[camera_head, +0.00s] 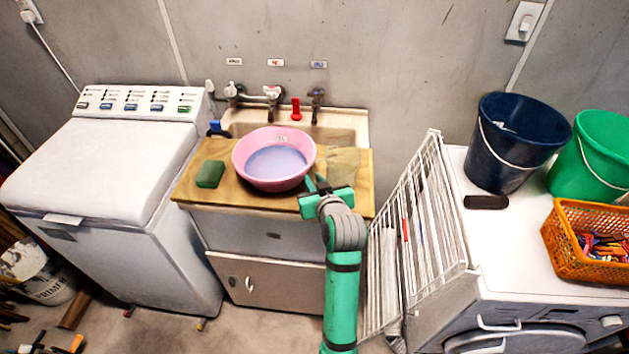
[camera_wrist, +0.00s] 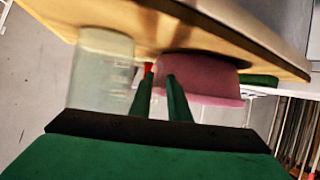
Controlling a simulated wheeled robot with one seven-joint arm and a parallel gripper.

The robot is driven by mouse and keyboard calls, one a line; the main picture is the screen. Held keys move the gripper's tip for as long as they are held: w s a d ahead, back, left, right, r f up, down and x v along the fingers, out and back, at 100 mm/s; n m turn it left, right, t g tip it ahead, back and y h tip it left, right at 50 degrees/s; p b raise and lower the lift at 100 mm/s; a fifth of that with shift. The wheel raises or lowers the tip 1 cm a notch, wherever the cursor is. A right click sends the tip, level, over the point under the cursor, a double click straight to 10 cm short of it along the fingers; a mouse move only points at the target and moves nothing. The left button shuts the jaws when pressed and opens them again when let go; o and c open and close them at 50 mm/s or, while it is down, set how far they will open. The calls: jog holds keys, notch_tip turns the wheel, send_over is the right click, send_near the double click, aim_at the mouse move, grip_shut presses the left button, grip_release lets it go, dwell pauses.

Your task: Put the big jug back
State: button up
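A clear, see-through jug (camera_head: 344,160) stands on the wooden board at the right of the pink basin (camera_head: 239,166) in the head view. Its outline is faint against the wood. In the wrist view, which appears upside down, the jug (camera_wrist: 98,78) is at the left, beside the fingers. My gripper (camera_head: 316,183) is at the basin's right front edge, just left of the jug. In the wrist view my gripper (camera_wrist: 160,88) shows two green fingers with a gap between them and nothing held. The pink basin (camera_wrist: 200,80) lies beyond them.
The wooden board (camera_head: 193,187) also holds a green sponge (camera_head: 210,174). A sink (camera_head: 345,121) with taps is behind. A white drying rack (camera_head: 420,210) stands close right. Blue (camera_head: 500,150) and green (camera_head: 595,160) buckets and an orange basket (camera_head: 575,262) top the right machine.

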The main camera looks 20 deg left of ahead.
jog(key=shift+r, duration=0.2)
jog(key=v, duration=1.2)
jog(key=s+d+f+m+t+h, duration=0.2)
jog(key=s+d+f+m+h, duration=0.15)
jog(key=s+f, duration=0.35)
jog(key=s+d+f+m+t+h, duration=0.1)
jog(key=s+d+f+m+h, duration=0.1)
jog(key=s+d+f+m, duration=0.5)
jog(key=s+d+n+h, duration=0.1)
jog(key=s+d, duration=0.2)
jog(key=s, duration=0.7)
jog(key=s+d+f+n+t+h, duration=0.1)
jog(key=s+d, duration=0.2)
jog(key=s, duration=0.8)
jog(key=shift+d+f+n+t+h, duration=0.25)
jog(key=shift+f+n+t+h, duration=0.05)
jog(key=shift+n+h, duration=0.05)
jog(key=shift+a, duration=0.15)
